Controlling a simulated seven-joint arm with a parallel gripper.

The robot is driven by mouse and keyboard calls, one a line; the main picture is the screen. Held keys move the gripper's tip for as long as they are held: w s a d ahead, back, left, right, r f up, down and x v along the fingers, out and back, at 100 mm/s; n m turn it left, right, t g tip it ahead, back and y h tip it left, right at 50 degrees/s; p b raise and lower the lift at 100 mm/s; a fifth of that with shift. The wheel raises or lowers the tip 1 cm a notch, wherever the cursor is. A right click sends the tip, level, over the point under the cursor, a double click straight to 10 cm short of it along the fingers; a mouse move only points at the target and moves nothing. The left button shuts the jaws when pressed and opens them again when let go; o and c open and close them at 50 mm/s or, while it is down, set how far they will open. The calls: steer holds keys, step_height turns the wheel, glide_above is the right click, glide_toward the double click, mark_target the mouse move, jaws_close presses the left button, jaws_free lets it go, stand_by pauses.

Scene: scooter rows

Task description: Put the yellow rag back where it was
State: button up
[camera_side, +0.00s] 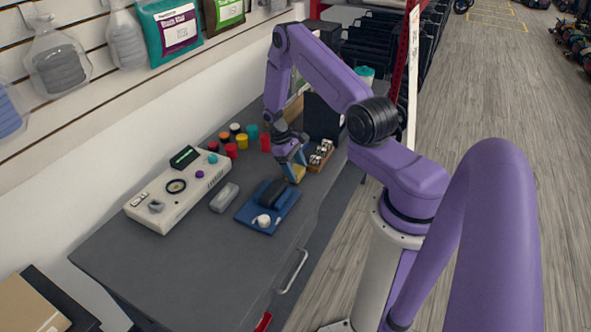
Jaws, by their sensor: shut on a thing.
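I cannot tell whether the rag touches the bench top. The rag is partly hidden by the fingers.
A blue mat (282,209) with a black item and a white item lies close by. A grey block (224,197) and a pale control box (160,214) are to the left. Several coloured jars (242,141) stand behind. A wooden tray (320,156) is right of my gripper. The bench front (150,270) is bare.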

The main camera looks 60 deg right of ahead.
steer(key=shift+f, duration=0.35)
steer(key=o, duration=0.8)
steer(key=shift+f, duration=0.15)
